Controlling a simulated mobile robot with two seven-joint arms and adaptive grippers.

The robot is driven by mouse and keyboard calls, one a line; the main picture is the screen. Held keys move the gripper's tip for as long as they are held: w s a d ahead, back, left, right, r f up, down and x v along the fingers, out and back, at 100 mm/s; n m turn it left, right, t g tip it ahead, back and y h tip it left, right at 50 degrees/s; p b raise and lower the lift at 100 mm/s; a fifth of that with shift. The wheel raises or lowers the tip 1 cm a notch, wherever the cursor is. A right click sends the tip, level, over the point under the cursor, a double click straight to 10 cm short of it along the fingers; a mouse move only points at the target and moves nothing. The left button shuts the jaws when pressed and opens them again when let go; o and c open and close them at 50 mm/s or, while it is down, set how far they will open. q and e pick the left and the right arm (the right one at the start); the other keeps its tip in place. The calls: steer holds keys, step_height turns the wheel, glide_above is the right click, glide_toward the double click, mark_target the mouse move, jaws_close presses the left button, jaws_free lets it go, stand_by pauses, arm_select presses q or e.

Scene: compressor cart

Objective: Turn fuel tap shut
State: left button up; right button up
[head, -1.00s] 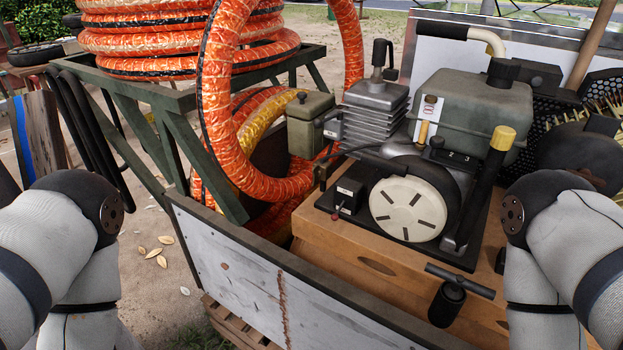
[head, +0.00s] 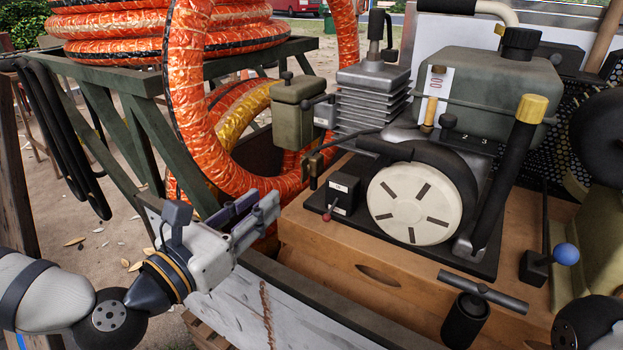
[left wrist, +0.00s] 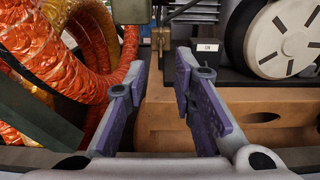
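The compressor engine (head: 415,205) stands on a wooden box inside the cart. A small brass fitting (head: 313,168) with a dark lever and a black hose sits below the green canister; it looks like the fuel tap. It shows between and beyond my fingertips in the left wrist view (left wrist: 161,38). Another brass piece (head: 430,110) stands by a white tag at the tank; its role is unclear. My left gripper (head: 262,208) is open and empty, below and left of the lever fitting, apart from it. My right gripper is not in view.
An orange hose (head: 185,110) loops close left of the fitting. A black switch box (head: 343,190) with a red-tipped toggle sits to its right. The cart's side wall (head: 300,310) runs below my left gripper. A T-handle (head: 483,290) stands in front.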

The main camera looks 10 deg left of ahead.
mark_target(304, 170)
arm_select(q)
steer(key=x, duration=1.1)
jaws_close()
